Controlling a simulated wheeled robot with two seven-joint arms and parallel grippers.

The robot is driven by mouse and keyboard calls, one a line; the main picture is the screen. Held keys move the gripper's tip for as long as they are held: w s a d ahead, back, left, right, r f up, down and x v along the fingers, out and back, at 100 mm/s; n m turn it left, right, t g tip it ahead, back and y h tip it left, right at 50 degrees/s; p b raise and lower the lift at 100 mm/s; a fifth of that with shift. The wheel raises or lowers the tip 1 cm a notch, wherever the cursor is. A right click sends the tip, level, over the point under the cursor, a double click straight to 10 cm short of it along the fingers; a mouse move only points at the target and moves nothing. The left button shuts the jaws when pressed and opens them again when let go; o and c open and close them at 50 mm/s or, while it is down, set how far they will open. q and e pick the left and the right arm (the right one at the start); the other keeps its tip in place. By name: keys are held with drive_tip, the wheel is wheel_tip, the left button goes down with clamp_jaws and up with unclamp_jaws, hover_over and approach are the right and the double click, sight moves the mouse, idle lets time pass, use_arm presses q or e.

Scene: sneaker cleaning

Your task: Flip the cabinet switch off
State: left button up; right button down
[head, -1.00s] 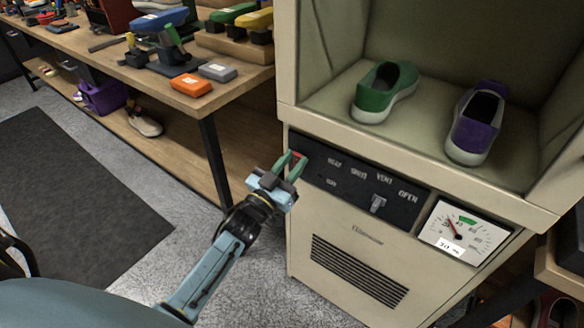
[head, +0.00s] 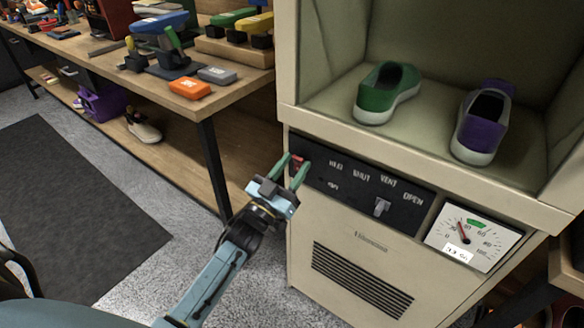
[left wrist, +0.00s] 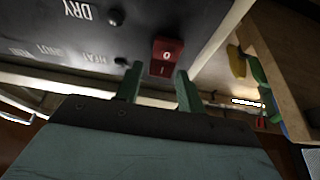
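The cabinet (head: 350,235) is cream, with a black control panel (head: 345,178) across its front. A red rocker switch (head: 297,162) sits at the panel's left end; it also shows in the left wrist view (left wrist: 167,56), marked with a small circle and a line. My left gripper (head: 290,173) is in front of the switch with its green fingers apart. In the left wrist view its fingertips (left wrist: 156,80) are just short of the switch, with nothing between them. I cannot tell whether a finger touches the switch. My right gripper is not in view.
A lever knob (head: 381,207) and a dial gauge (head: 470,238) are right of the switch. A green shoe (head: 388,93) and a purple shoe (head: 482,122) stand in the open chamber above. A wooden bench (head: 150,85) with tools is at left.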

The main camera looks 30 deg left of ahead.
use_arm(q)
drive_tip(key=shift+o, duration=0.8)
drive_tip(key=shift+s+f, duration=0.1)
drive_tip(key=shift+s, duration=0.1)
drive_tip(key=p+v, duration=0.2)
drive_tip(key=v, duration=1.1)
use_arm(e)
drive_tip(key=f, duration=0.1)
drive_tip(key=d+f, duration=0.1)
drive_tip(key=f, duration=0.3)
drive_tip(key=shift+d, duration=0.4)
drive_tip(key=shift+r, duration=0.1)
